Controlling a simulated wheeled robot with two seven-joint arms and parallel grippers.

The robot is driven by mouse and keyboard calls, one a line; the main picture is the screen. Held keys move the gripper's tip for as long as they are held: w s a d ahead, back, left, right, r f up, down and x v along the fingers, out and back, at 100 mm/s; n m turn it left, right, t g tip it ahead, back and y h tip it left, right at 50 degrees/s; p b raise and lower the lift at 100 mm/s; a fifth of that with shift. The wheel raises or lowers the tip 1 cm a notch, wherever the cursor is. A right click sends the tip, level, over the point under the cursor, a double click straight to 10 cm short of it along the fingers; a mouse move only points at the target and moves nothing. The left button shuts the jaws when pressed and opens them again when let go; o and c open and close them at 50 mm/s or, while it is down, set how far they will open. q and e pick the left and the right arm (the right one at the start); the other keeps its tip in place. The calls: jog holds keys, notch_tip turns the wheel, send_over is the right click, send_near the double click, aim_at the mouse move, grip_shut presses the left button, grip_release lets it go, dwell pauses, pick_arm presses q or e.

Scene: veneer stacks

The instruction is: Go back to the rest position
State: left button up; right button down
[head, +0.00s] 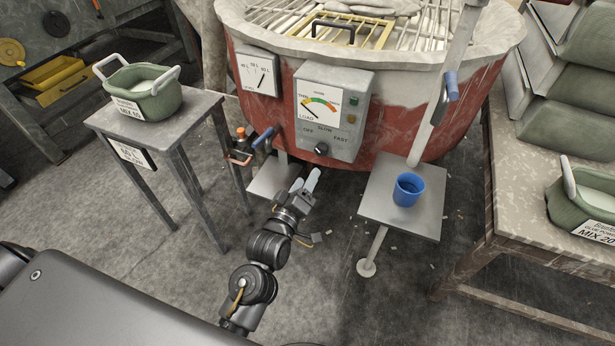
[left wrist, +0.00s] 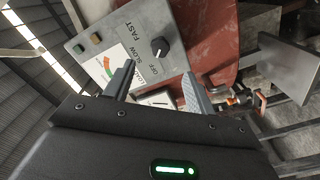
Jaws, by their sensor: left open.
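My left gripper (head: 305,182) is open and empty in the middle of the head view, with its pale fingers pointing toward the red tank. It is in front of and below the grey control box (head: 326,112) in that picture and looks apart from it. In the left wrist view the two fingers (left wrist: 157,76) stand apart with nothing between them. The control box (left wrist: 150,25), with its black knob (left wrist: 160,47), lies beyond them. My right gripper is not in view.
The red tank (head: 400,130) fills the back. A blue cup (head: 408,190) stands on a small grey platform (head: 385,215). A green tub (head: 145,92) is on the left stand; another (head: 583,205) is on the right table (head: 505,190). Floor is open around my arm.

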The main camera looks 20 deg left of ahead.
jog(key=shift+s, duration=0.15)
pick_arm(q)
notch_tip(320, 180, down, 20)
jog(key=s+d+m+g, duration=0.3)
jog(key=m+g, duration=0.2)
jog(key=m, duration=0.1)
jog(key=s+a+f+m+g+p, duration=0.1)
jog(key=s+f+m+g, duration=0.1)
jog(key=s+f, duration=0.45)
jog(key=s+a+f+m+g, duration=0.15)
jog(key=s+f, duration=0.25)
jog(key=f, duration=0.6)
jog(key=s+a+f+m+g, duration=0.1)
jog(key=s+a+f, duration=0.3)
jog(key=s, duration=0.6)
jog(key=s+a+f+m+g+y+p, duration=0.1)
jog(key=s+a+f+g, duration=0.3)
jog(key=s, duration=0.6)
jog(key=s+a+f+m+g+p, duration=0.1)
jog(key=s+a+f+g, duration=0.2)
jog(key=s+f, duration=0.3)
jog(key=s+a, duration=0.1)
jog(key=s, duration=0.4)
jog(key=shift+a+f, duration=0.2)
jog(key=shift+a, duration=0.2)
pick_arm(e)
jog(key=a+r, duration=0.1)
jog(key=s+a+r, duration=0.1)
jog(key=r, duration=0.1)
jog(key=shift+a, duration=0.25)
